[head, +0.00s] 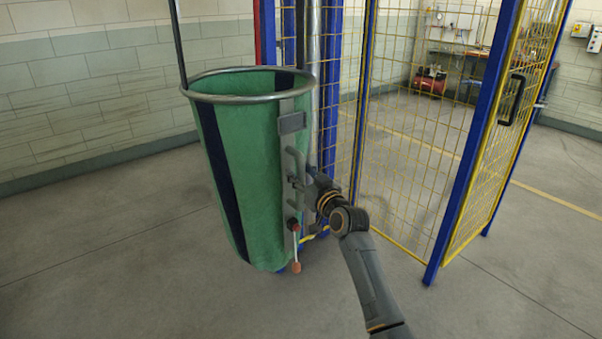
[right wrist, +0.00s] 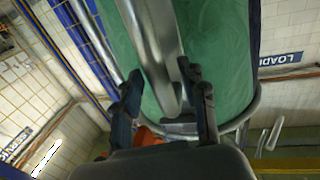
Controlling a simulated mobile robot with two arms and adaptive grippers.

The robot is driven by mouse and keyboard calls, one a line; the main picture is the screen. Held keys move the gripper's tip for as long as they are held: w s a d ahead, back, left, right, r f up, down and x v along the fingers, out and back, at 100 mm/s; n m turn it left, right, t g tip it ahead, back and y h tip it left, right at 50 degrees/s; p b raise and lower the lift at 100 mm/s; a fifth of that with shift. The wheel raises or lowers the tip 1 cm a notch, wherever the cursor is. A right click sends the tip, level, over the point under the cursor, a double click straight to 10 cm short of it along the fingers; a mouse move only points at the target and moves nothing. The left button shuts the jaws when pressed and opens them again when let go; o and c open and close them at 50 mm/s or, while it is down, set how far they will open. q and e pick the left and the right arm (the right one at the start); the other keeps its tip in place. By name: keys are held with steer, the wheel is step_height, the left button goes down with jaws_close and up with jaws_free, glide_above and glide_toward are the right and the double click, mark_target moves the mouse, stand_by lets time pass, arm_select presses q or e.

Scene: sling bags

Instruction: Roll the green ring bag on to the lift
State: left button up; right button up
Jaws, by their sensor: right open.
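The green ring bag (head: 240,150) stands upright left of centre in the head view, with a grey metal ring around its top and dark vertical stripes. It also fills the upper middle of the right wrist view (right wrist: 220,45). My right gripper (head: 304,182) is at the bag's right side, beside a grey upright handle part (head: 292,165). In the right wrist view its fingers (right wrist: 162,78) are apart, with a grey metal bar (right wrist: 152,40) between them. Whether they touch it is unclear. My left gripper is not in view. I cannot tell which structure is the lift.
A blue-framed cage with yellow mesh (head: 415,150) stands right of the bag. Its mesh door (head: 490,140) with a black handle (head: 511,100) stands at an angle. A red machine (head: 430,82) and a workbench are behind. The floor (head: 110,270) left and in front is clear.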

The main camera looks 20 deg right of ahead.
steer(key=shift+w, duration=0.15)
jaws_close()
stand_by(0.4)
